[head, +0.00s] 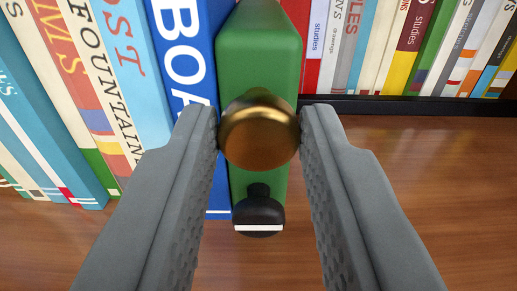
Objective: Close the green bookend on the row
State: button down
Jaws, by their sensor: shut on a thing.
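The green bookend (260,70) stands upright in the middle of the head view, against the right end of the row of books (110,90). A brass knob (259,130) sticks out from its front. A black knob or lever with a white edge (259,212) sits lower down on it. My gripper (259,135) is shut on the brass knob, one grey finger at each side. The blue book (186,45) is the last of the row and its spine is right beside the bookend's left side, with little or no gap visible.
A second row of books (410,45) stands farther back on the right, behind a dark ledge (400,108). The brown wooden shelf surface (430,170) right of the bookend is clear.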

jog(key=shift+a, duration=0.1)
jog(key=c, duration=1.2)
grip_release()
jog(key=shift+a, duration=0.2)
jog(key=shift+o, duration=0.2)
jog(key=s, duration=1.7)
jog(key=shift+s, duration=0.2)
